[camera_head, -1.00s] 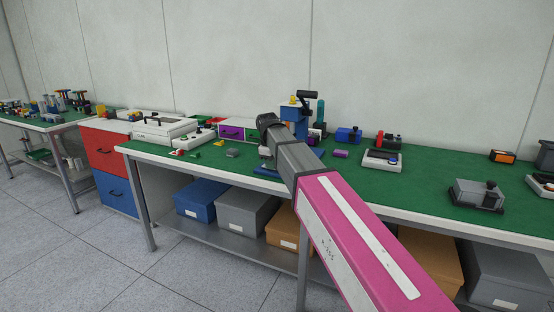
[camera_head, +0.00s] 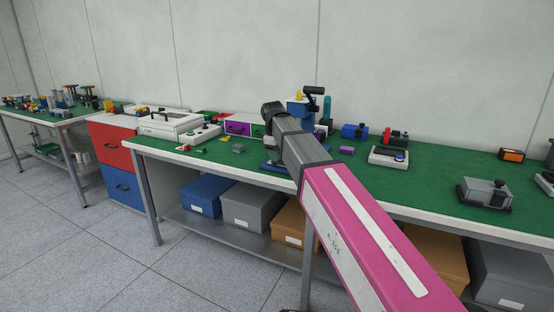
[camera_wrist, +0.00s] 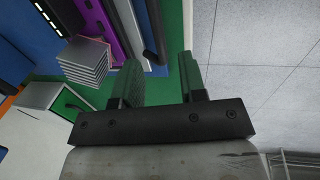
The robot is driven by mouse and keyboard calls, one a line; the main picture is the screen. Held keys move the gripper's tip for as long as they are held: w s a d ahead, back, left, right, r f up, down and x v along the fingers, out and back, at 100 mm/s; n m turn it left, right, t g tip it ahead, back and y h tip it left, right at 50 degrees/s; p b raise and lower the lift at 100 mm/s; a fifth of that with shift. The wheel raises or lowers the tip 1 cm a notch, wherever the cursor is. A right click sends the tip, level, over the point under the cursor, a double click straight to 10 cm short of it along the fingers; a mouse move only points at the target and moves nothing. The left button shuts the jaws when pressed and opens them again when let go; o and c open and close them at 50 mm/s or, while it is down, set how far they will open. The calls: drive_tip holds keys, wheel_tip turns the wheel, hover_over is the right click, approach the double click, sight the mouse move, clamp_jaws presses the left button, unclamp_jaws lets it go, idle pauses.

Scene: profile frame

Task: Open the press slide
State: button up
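The press (camera_head: 299,106), blue with a yellow piece and a black lever on top, stands on the green bench top behind my arm. Its blue base (camera_head: 272,168) shows below; my arm covers much of its front, and I cannot make out the slide's position. My gripper is hidden in the head view behind my dark wrist. In the wrist view my gripper (camera_wrist: 160,80) has two green-grey fingers set apart with nothing clasped between them. Dark bars (camera_wrist: 152,35) lie beyond the fingertips, beside a purple part (camera_wrist: 117,35) and a grey ribbed block (camera_wrist: 86,60).
A purple-fronted drawer unit (camera_head: 238,128) and white cases (camera_head: 165,124) stand left of the press. A blue device (camera_head: 354,131), a red-black device (camera_head: 395,137) and a white device (camera_head: 389,156) stand right. The bench's white front edge (camera_head: 420,213) runs beneath my arm.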

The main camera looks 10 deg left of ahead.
wheel_tip(320, 180, up, 8)
drive_tip(key=s, duration=0.1)
drive_tip(key=shift+s+a, duration=0.15)
drive_tip(key=shift+a, duration=0.1)
drive_tip(key=shift+f, duration=0.1)
